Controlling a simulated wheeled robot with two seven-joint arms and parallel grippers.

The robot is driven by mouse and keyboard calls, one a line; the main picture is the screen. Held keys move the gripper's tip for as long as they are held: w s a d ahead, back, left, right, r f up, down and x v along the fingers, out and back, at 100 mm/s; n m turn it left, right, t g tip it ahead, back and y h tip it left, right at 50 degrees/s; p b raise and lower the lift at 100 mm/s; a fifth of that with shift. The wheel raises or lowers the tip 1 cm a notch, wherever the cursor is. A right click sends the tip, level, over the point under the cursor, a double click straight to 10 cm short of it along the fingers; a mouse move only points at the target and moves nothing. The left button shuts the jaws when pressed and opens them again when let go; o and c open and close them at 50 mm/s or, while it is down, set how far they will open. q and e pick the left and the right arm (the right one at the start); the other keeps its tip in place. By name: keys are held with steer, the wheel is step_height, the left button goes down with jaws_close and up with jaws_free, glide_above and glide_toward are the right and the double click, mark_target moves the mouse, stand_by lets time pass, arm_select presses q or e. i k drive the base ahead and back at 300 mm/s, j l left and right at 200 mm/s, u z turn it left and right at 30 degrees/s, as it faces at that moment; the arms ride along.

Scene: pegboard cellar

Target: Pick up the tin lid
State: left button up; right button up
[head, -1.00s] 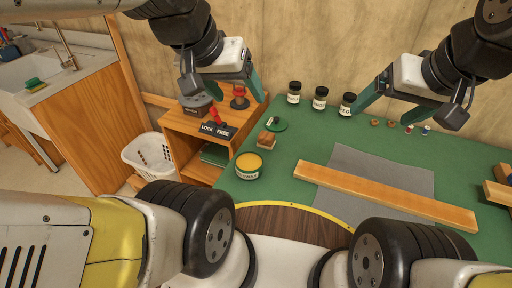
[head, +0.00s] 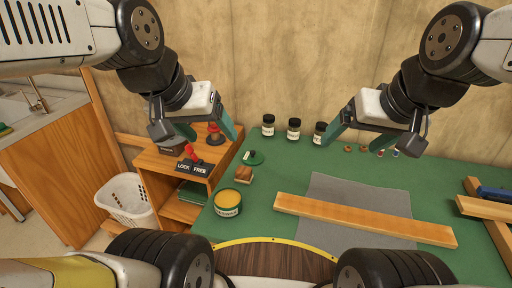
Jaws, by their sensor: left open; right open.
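The tin lid (head: 253,158), a flat green disc with a small dark and pale mark or piece on top, lies on the green table top in the head view. It lies behind a small wooden block and the open tin (head: 228,203), which is green with a pale label and yellow contents. My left gripper (head: 209,131) is open and empty, up and to the left of the lid in the picture, overlapping the view of the wooden shelf unit. My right gripper (head: 371,143) is open and empty, well to the right of the lid.
Several dark-capped jars (head: 293,129) stand behind the lid. The wooden block (head: 244,174) is close in front of it. A long plank (head: 365,220) lies across a grey mat (head: 340,190). A red-handled lock switch (head: 193,163) sits on the shelf unit (head: 146,161) at left.

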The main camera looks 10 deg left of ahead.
mark_target(251, 158)
steer(key=j+z, duration=0.25)
steer(key=z, duration=0.2)
steer(key=j+z, duration=0.25)
steer(key=z, duration=0.15)
steer(key=i+j, duration=0.05)
